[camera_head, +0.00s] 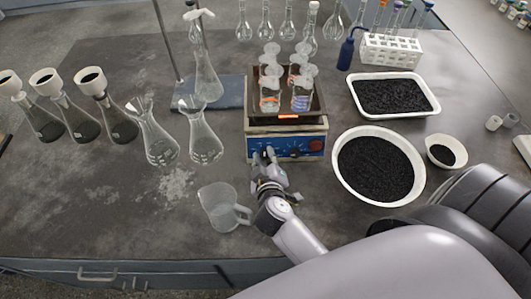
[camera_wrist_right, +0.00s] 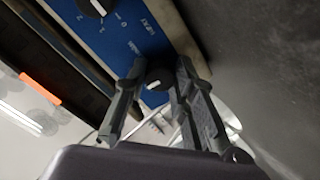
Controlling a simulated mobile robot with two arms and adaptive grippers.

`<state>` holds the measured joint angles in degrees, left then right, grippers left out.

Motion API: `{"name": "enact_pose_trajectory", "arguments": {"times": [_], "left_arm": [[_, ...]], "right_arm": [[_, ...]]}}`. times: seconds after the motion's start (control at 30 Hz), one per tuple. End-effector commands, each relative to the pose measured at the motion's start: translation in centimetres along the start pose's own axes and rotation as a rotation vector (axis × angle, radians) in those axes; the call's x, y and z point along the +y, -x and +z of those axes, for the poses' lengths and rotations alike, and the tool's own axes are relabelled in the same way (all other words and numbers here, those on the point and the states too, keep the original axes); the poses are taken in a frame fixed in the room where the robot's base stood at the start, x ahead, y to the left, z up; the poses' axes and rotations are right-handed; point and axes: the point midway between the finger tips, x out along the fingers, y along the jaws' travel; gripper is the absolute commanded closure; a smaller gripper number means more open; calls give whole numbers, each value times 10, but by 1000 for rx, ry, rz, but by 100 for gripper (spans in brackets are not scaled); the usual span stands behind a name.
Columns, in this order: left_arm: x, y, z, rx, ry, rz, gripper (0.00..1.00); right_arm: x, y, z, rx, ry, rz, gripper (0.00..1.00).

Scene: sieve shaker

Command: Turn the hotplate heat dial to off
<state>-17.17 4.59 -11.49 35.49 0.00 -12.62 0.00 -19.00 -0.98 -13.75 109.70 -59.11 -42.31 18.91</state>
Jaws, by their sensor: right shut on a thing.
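The hotplate (camera_head: 253,149) stands near the middle of the bench, with a blue front panel (camera_wrist_right: 125,35) facing me. My right gripper (camera_head: 265,156) is at the left part of that panel. In the right wrist view, its two fingers (camera_wrist_right: 156,78) are shut on a small black dial (camera_wrist_right: 158,74) with a pale pointer mark. A second black dial with a white mark (camera_wrist_right: 93,6) sits farther along the panel, clear of the fingers. My left gripper is not in view.
A glass jug (camera_head: 220,209) stands just left of my right gripper. A white bowl of black grains (camera_head: 338,180) is to the right. Flasks (camera_head: 205,145) stand left.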

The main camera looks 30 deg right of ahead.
Motion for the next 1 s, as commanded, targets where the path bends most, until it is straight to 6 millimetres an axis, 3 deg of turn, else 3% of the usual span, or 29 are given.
{"name": "enact_pose_trajectory", "arguments": {"times": [1.0], "left_arm": [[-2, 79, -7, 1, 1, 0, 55]], "right_arm": [[3, 1, -4, -33, 966, -20, 100]]}}
